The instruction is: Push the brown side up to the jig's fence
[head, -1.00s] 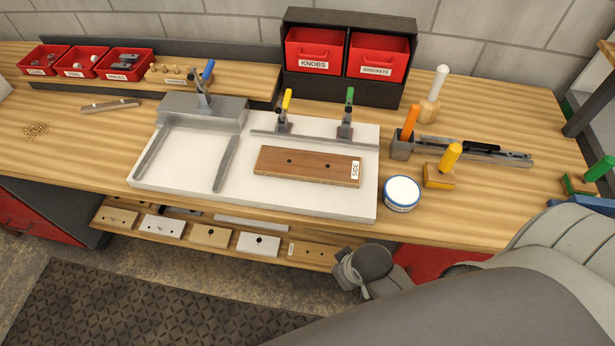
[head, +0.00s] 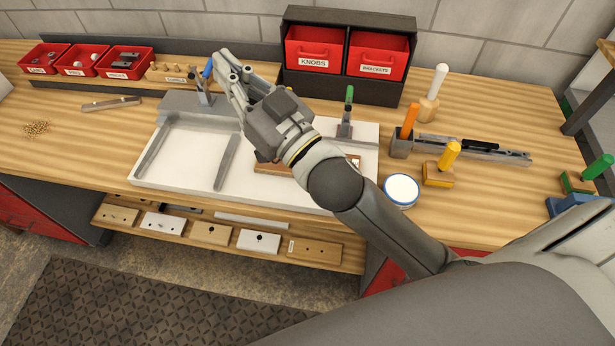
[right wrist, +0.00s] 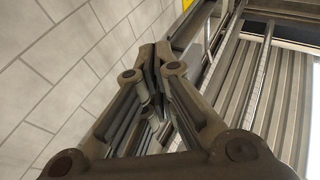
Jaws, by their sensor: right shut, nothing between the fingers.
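The brown side (head: 268,168) lies on the white jig board (head: 312,203), mostly hidden behind my right forearm and wrist. Only its left end and a bit near its right-end label show. The jig's grey fence (head: 366,144) runs behind it, partly covered by my arm. The gap between side and fence is hidden now. My right gripper (head: 226,62) is shut and empty, raised over the back of the jig near the blue-handled clamp. In the right wrist view its fingertips (right wrist: 155,58) are together with nothing between them. My left gripper is not in view.
A green-handled clamp (head: 346,115) stands at the fence. A black rack with the red knobs bin (head: 314,48) stands behind. A white-topped round tin (head: 401,190) and a yellow-handled block (head: 441,172) sit right of the jig. Red trays (head: 83,62) are at back left.

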